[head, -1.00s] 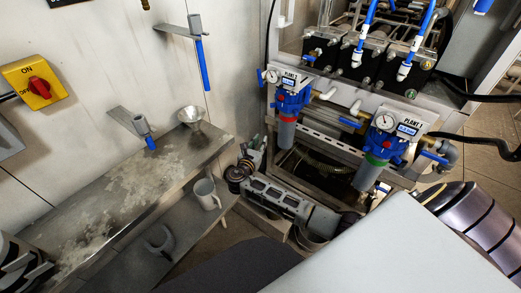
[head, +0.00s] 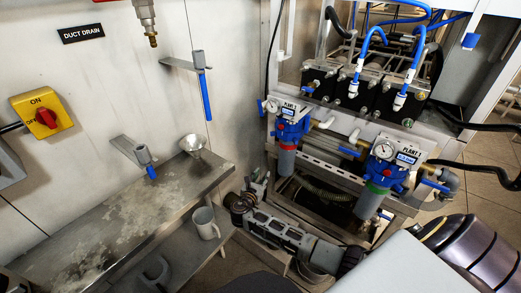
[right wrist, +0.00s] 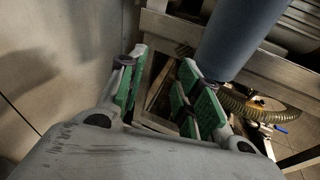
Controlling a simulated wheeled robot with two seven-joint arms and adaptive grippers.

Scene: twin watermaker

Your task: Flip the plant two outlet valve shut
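Two blue filter units with white PLANT labels stand on the frame in the head view; the label numbers are too small to be sure of. The left unit (head: 290,130) has a blue valve handle (head: 261,107) beside its gauge. The right unit (head: 388,173) has a blue handle (head: 350,152) at its left and another (head: 435,185) at its right. I cannot tell which handle is the plant two outlet valve. My right gripper (head: 252,182) is low, left of the left unit's housing, apart from the handles. In the right wrist view its green-padded fingers (right wrist: 163,62) are open and empty beside a grey-blue housing (right wrist: 238,38).
A steel shelf (head: 90,225) runs along the left wall with a funnel (head: 194,143); a mug (head: 205,222) stands below. Two wall valves have blue handles (head: 206,97) (head: 150,173). A corrugated hose (right wrist: 250,107) lies near my right gripper.

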